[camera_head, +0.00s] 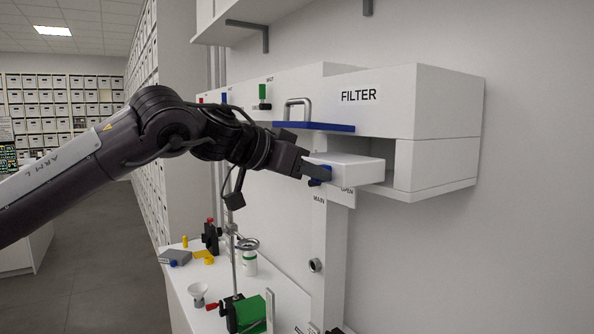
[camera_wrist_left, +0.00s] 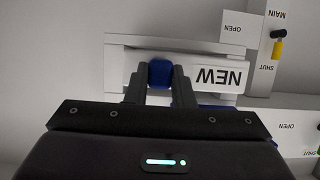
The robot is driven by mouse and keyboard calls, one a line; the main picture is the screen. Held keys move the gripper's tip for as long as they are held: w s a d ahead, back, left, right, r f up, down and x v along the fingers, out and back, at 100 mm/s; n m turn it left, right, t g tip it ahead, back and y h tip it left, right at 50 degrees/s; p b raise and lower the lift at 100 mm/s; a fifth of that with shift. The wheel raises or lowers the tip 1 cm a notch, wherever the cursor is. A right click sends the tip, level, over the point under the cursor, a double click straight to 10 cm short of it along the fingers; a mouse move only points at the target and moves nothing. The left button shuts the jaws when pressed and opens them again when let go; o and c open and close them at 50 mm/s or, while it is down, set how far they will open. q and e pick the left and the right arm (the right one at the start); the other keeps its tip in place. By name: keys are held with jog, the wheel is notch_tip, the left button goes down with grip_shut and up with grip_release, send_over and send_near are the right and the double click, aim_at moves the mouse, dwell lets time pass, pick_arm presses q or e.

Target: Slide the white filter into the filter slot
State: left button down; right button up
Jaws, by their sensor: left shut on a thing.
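The white filter (camera_head: 350,168) is a flat white block with a blue grip. In the left wrist view the filter (camera_wrist_left: 218,76) carries the word NEW, upside down. My left gripper (camera_head: 319,173) is shut on the blue grip (camera_wrist_left: 160,72), one finger on each side. The filter is level at the opening under the white housing (camera_head: 430,100) marked FILTER. The filter slot (camera_head: 391,150) shows as a dark gap beside the filter's right end. I cannot tell how far the filter reaches inside. My right gripper is not in view.
A blue plate (camera_head: 330,126) with a grey metal handle (camera_head: 298,108) juts out just above the filter. A white post (camera_head: 330,240) with MAIN and OPEN labels stands below. Jars and small tools lie on the white counter (camera_head: 185,290) at lower left.

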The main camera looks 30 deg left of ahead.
aim_at(326, 165)
pick_arm(q)
jog(key=w, duration=0.1)
jog(key=w+d, duration=0.1)
jog(key=w, duration=0.1)
jog(key=shift+w+d, duration=0.1)
jog(key=shift+d, duration=0.05)
jog(key=shift+w+d+f, duration=0.1)
jog(key=shift+w+d, duration=0.45)
jog(key=shift+w, duration=0.75)
jog(key=shift+w+d+f, duration=0.1)
jog(key=shift+w+d, duration=0.45)
jog(key=shift+w, duration=0.75)
jog(key=shift+w+d, duration=0.55)
jog(key=shift+w, duration=0.75)
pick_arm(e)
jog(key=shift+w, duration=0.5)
pick_arm(q)
jog(key=c, duration=1.2)
grip_release()
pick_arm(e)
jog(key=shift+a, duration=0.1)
pick_arm(q)
jog(key=shift+o, duration=0.2)
jog(key=shift+f, duration=0.1)
